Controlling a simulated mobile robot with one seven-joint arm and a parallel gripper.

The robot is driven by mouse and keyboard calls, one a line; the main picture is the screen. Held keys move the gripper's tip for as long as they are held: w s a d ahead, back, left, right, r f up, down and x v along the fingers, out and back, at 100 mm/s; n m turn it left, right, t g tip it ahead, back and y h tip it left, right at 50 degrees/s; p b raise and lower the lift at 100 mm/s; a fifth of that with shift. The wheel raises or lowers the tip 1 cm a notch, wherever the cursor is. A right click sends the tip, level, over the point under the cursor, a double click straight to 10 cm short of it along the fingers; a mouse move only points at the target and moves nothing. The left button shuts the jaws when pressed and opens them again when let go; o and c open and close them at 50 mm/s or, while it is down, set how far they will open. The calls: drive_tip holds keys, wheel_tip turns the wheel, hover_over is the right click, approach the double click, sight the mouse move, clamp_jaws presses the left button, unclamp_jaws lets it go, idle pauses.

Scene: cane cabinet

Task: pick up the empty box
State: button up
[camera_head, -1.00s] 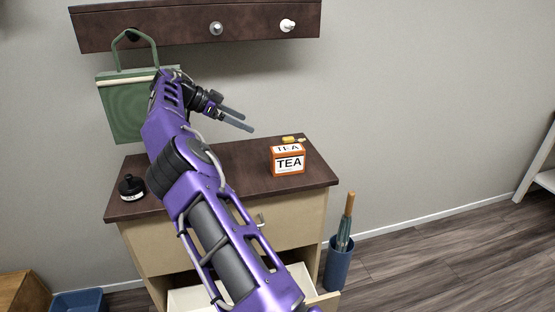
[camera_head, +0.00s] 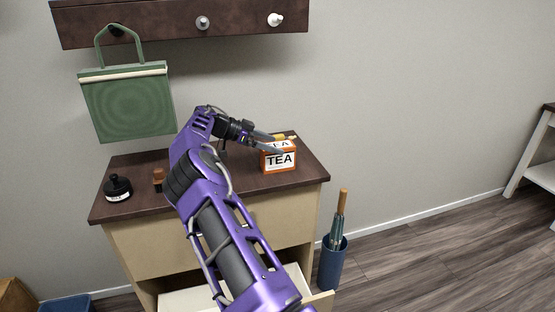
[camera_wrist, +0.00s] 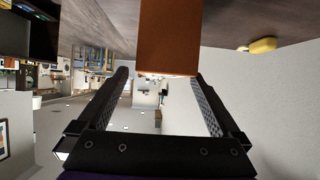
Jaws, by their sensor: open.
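An orange box with white labels reading TEA (camera_head: 278,159) stands upright on the dark cabinet top. Whether it is empty cannot be seen. My gripper (camera_head: 276,144) is open at the box's upper left, and its fingers overlap the box's top in the head view. In the wrist view a plain orange-brown side of the box (camera_wrist: 168,38) lies at the fingertips, lined up with the gap between the fingers (camera_wrist: 160,80). I cannot tell whether either finger touches it.
A dark bottle (camera_head: 117,188) and a small brown item (camera_head: 158,178) stand on the left of the cabinet top (camera_head: 235,181). A yellow item (camera_wrist: 262,46) lies near the box. A green bag (camera_head: 128,104) hangs from the peg rack (camera_head: 180,22). A drawer below is open.

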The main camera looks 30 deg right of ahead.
sight(285, 149)
drive_tip(key=x, duration=0.5)
drive_tip(key=shift+d+f, duration=0.3)
drive_tip(key=shift+d, duration=0.05)
drive_tip(key=c, duration=1.4)
